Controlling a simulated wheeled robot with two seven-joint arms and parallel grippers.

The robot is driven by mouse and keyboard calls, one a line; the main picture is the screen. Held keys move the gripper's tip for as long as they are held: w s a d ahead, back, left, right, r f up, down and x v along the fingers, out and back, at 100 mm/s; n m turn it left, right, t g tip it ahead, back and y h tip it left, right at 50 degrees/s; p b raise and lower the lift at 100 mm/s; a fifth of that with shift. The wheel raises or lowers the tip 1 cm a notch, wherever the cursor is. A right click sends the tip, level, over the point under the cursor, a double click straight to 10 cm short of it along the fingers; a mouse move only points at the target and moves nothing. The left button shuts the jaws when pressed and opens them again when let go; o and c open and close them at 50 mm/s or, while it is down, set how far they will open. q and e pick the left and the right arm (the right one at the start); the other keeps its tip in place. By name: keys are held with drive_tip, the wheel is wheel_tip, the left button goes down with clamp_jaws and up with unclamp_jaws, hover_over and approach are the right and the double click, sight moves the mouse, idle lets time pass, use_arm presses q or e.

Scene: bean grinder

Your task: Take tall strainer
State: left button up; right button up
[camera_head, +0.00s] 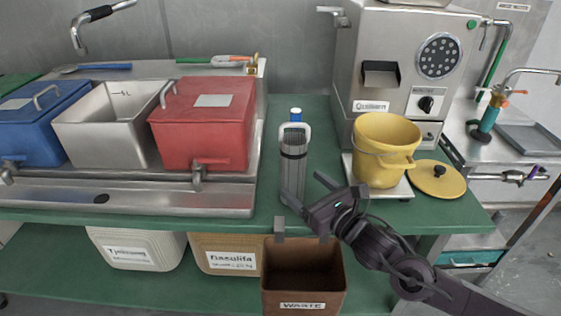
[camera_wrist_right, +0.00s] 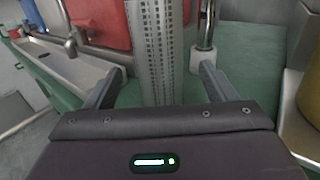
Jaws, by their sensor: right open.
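The tall strainer (camera_head: 293,172) is a slim grey perforated cylinder with a dark band and a pale loop at its top. It stands upright on the green table, left of the grinder. In the right wrist view the perforated strainer (camera_wrist_right: 155,45) rises between the two fingers, with gaps at both sides. My right gripper (camera_head: 305,190) is open at the table's front edge, its fingers reaching toward the strainer's lower part. I cannot tell how deep the strainer sits between the fingers. My left gripper is not in view.
The steel grinder (camera_head: 405,65), yellow bucket (camera_head: 385,150) and yellow lid (camera_head: 437,178) are to the right. A red bin (camera_head: 205,125) is close on the left. A blue-capped item (camera_head: 296,115) shows behind the strainer. A brown waste bin (camera_head: 303,280) hangs below the front edge.

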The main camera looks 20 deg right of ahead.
sight(288, 171)
drive_tip(key=shift+r+x, duration=0.2)
drive_tip(key=shift+x, duration=0.65)
drive_tip(key=p+x, duration=0.1)
drive_tip(key=x, duration=0.4)
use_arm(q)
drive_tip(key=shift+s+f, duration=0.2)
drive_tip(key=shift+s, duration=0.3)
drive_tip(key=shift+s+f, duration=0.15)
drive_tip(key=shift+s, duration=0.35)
use_arm(e)
drive_tip(key=shift+c, duration=0.5)
